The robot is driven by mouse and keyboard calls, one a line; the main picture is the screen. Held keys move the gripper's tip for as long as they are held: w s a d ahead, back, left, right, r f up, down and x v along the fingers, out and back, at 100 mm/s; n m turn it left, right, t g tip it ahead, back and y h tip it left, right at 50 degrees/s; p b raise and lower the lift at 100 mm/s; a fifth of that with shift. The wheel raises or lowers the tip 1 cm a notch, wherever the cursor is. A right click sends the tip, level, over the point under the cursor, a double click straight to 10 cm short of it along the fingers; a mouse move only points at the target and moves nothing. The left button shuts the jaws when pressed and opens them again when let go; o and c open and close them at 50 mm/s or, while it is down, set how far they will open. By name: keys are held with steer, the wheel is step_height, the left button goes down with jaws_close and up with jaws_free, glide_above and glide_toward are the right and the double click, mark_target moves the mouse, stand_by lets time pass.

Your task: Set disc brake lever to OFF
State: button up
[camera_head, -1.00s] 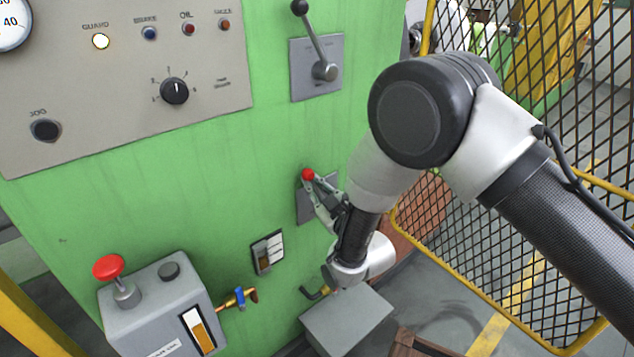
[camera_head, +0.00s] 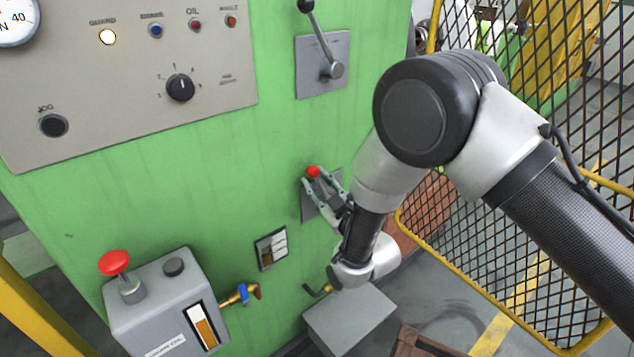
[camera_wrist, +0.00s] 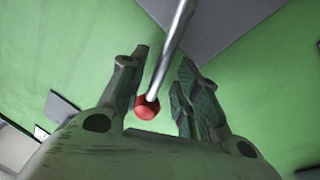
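A lever with a red knob (camera_head: 313,171) is on a grey plate (camera_head: 307,207) on the green machine front, low right of the control panel. In the wrist view its thin metal rod (camera_wrist: 172,48) runs from the upper edge down to the red knob (camera_wrist: 147,107). My gripper (camera_head: 322,187) is at this lever. In the wrist view my gripper (camera_wrist: 157,82) has its fingers apart, with the knob in the gap, nearer the left finger. I cannot tell whether that finger touches it. The lever's pivot is hidden, and no OFF marking is legible.
A grey lever with a black knob (camera_head: 307,6) is above. A yellow-framed mesh guard (camera_head: 470,230) stands right. A grey box (camera_head: 350,318) lies below my wrist.

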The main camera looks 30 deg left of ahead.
steer(key=v, duration=0.7)
steer(key=shift+r, duration=0.1)
steer(key=s+d+f+m+g+h, duration=0.15)
steer(key=f+h, duration=0.25)
steer(key=f, duration=0.4)
steer(key=s+d+f+g+h, duration=0.1)
steer(key=d+f+g+h, duration=0.15)
steer(key=f, duration=0.55)
steer(key=d+m+g+h, duration=0.2)
steer(key=d+g+h, duration=0.1)
steer(key=d+h, duration=0.3)
steer(key=d+r+m+g+h, duration=0.2)
steer(key=d+r, duration=0.8)
steer(key=d, duration=0.3)
steer(key=d+r+m+g+h, duration=0.1)
steer(key=d+r+m+h, duration=0.2)
steer(key=d+r, duration=0.8)
steer(key=s+d+r+m+t, duration=0.1)
steer(key=s+d+r+m, duration=0.1)
steer(key=d+r, duration=0.4)
steer(key=s+d+r+m+t, duration=0.2)
steer(key=d+r, duration=0.4)
steer(key=d, duration=0.7)
steer(key=s+d+r+m+t, duration=0.1)
steer(key=s+d+r+m, duration=0.3)
steer(key=d, duration=0.6)
step_height(320, 180, up, 3)
steer(key=shift+s, duration=1.1)
